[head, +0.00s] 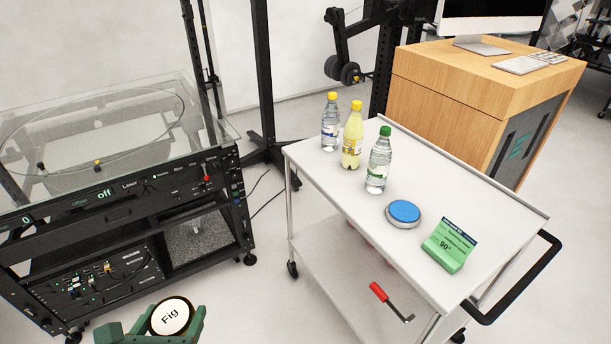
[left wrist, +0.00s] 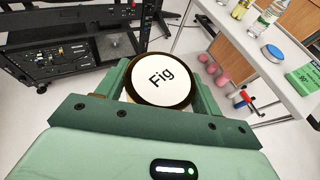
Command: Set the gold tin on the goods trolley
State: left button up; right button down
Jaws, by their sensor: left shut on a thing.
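The gold tin (head: 171,317) is round, with a white top lettered "Fig" and a dark golden-brown rim. It shows large in the left wrist view (left wrist: 160,79), between the green fingers. My left gripper (head: 150,326) is shut on it at the bottom edge of the head view, left of and apart from the trolley. The goods trolley (head: 340,190) is white, with a top shelf, a lower shelf and a black handle at its right end. My right gripper is not in view.
On the trolley top stand a clear bottle (head: 330,124), a yellow bottle (head: 352,136), a green-capped bottle (head: 378,162), a blue-topped round tin (head: 403,212) and a green sign (head: 449,246). A red-handled tool (head: 380,292) shows lower down. A black equipment rack (head: 110,205) stands left. The trolley's near-left top is bare.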

aim_at(476, 207)
jog(key=k+l, duration=0.1)
jog(key=l, duration=0.3)
jog(key=k+l, duration=0.1)
jog(key=l, duration=0.35)
jog(key=k+l, duration=0.1)
jog(key=l, duration=0.75)
jog(key=i+l, duration=0.1)
jog(key=l, duration=0.25)
jog(key=i+l, duration=0.15)
jog(key=l, duration=0.25)
jog(key=i+l, duration=0.1)
jog(key=l, duration=0.25)
jog(key=i+l, duration=0.15)
jog(key=l, duration=0.25)
jog(key=i+l, duration=0.1)
jog(key=l, duration=0.25)
jog(key=i+l, duration=0.1)
jog(key=l, duration=0.3)
jog(key=i+l, duration=0.15)
jog(key=l, duration=0.2)
